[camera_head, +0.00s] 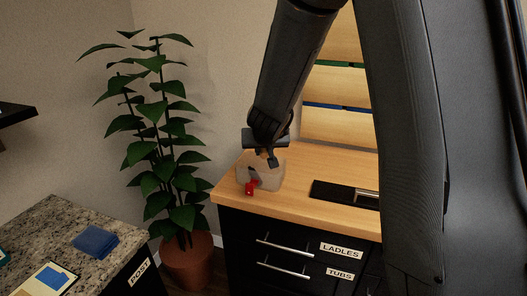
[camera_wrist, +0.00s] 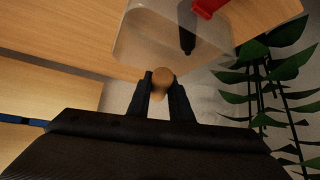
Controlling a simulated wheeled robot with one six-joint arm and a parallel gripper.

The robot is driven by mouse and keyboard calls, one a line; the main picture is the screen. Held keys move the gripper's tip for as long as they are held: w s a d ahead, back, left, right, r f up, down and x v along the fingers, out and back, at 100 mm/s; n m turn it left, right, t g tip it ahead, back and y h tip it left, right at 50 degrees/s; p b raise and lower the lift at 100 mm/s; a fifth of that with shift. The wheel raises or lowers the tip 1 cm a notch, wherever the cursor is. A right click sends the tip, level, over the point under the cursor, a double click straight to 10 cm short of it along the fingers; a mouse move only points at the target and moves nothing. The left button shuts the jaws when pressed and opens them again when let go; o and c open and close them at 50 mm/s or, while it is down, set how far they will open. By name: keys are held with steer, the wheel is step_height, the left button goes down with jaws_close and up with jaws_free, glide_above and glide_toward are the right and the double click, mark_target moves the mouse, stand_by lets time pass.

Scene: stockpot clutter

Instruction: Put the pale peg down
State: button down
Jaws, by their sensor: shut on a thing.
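My gripper (camera_wrist: 161,90) is shut on the pale peg (camera_wrist: 162,77), a tan, round-ended piece seen between the two dark fingers in the wrist view. In the head view my gripper (camera_head: 268,157) is over the left end of the wooden counter (camera_head: 325,163). It is at a clear, see-through container (camera_head: 274,179). The peg's lower end is hard to make out there, and I cannot tell whether it touches anything. The container also shows just beyond the fingers in the wrist view (camera_wrist: 140,38).
A red-and-dark item (camera_head: 251,187) is at the container. A black flat piece with a metal bar (camera_head: 340,193) lies to the right on the counter. A potted plant (camera_head: 160,135) stands left of the counter. Drawers below read LADLES and TUBS. A granite counter (camera_head: 40,222) is lower left.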

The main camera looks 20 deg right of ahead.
steer(key=shift+f, duration=0.45)
steer(key=shift+s+f+b, duration=0.1)
steer(key=shift+f+b, duration=0.1)
steer(key=shift+b, duration=0.15)
steer(key=c, duration=1.6)
jaws_free()
steer(key=shift+f, duration=0.15)
